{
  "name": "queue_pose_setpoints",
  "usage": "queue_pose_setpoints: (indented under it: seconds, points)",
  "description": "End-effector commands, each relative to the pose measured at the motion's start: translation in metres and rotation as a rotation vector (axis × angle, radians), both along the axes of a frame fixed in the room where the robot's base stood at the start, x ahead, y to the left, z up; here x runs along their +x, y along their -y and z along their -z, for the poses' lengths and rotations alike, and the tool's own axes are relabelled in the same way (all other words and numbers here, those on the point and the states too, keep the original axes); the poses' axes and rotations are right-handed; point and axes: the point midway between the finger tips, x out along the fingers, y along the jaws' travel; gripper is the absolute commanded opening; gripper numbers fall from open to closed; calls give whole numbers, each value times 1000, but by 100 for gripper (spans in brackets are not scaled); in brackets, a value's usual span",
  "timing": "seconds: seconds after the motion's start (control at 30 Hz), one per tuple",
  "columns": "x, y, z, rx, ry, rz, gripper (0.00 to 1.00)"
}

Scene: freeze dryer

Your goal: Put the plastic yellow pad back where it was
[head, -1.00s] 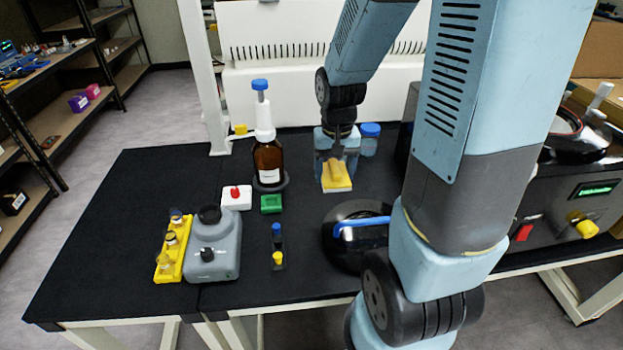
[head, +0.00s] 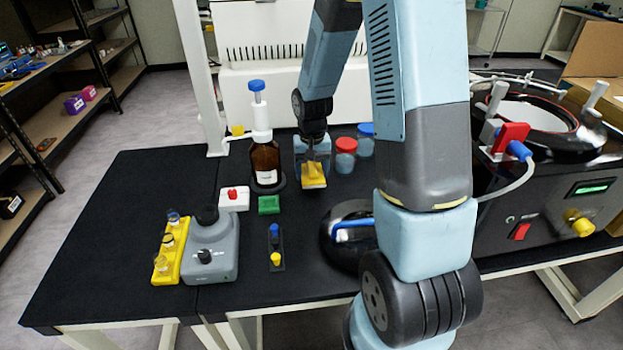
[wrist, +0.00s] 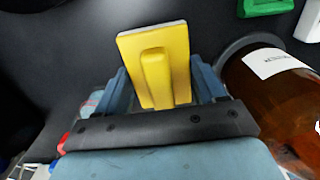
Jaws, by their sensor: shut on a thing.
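The yellow pad (head: 313,181) is a flat yellow plate with a raised grip block. My gripper (head: 312,170) is shut on it and holds it over the black bench, right of the brown bottle. In the wrist view the yellow pad (wrist: 178,70) sits between my gripper's fingers (wrist: 165,90), tilted a little, its wide face toward the camera. How high it is above the bench I cannot tell. A green block (head: 268,205) and a white block with a red top (head: 234,198) lie on the bench to the left of the pad.
The brown bottle (head: 265,160) stands close to my gripper's left; it shows in the wrist view (wrist: 275,95). Jars with red (head: 345,160) and blue (head: 366,143) lids stand behind right. A grey vortex device (head: 211,248) and yellow vial rack (head: 168,258) are at front left.

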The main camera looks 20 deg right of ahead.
Motion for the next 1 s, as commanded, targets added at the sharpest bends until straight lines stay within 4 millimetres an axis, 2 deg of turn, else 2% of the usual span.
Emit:
queue_pose_setpoints:
  seconds: [0.23,0.5,0.87,0.9,1.0]
  points:
    - [8,0,10,0,0,0,36]
    - [7,0,39,0,-1,0,36]
    - [7,0,41,0,0,1,36]
    - [7,0,41,0,0,1,72]
    - [7,0,41,0,0,1,82]
